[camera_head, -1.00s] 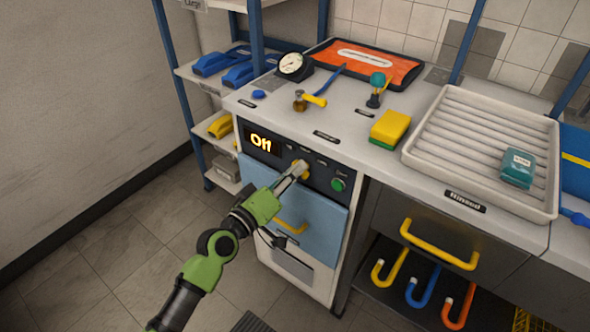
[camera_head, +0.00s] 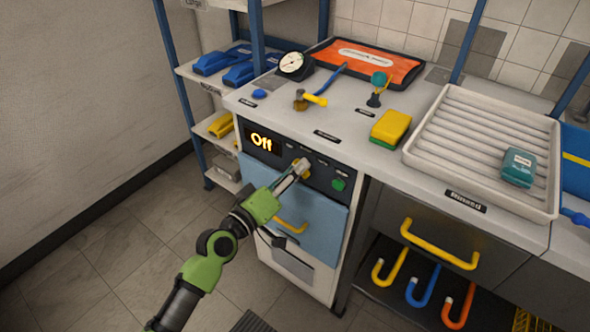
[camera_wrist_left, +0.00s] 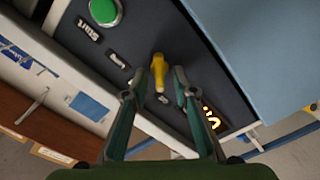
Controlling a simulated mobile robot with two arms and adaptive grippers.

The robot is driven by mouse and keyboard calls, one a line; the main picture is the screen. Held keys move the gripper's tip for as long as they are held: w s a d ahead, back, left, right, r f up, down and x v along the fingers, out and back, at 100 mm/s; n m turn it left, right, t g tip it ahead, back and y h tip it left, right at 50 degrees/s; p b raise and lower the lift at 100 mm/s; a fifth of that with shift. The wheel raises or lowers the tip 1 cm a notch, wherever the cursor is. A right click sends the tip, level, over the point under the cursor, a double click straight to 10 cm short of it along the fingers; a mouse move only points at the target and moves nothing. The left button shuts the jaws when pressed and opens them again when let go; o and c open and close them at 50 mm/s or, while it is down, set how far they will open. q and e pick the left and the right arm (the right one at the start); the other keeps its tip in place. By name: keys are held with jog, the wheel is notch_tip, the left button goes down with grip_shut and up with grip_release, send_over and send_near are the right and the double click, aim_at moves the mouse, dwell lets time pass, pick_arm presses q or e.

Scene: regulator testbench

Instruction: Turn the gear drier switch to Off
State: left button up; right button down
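The gear drier is the machine with a black panel and a blue door (camera_head: 325,226). Its lit display (camera_head: 262,141) reads "Off"; part of the lettering also glows in the left wrist view (camera_wrist_left: 212,119). The yellow switch (camera_wrist_left: 158,72) stands out from the panel, and a bit of it shows in the head view (camera_head: 307,175) beside my fingers. My left gripper (camera_head: 301,166) is at the panel front. In the wrist view its two fingers (camera_wrist_left: 156,92) stand apart, one on each side of the switch, with visible gaps. My right gripper is out of view.
A green button (camera_head: 338,184) sits right of the switch. A yellow door handle (camera_head: 291,225) is below my gripper. The counter above holds a gauge (camera_head: 294,65), a yellow sponge (camera_head: 390,127) and a ribbed tray (camera_head: 470,125). The floor at left is clear.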

pick_arm(q)
jog(key=v, duration=1.1)
jog(key=shift+s+a, duration=0.2)
jog(key=shift+s, duration=0.1)
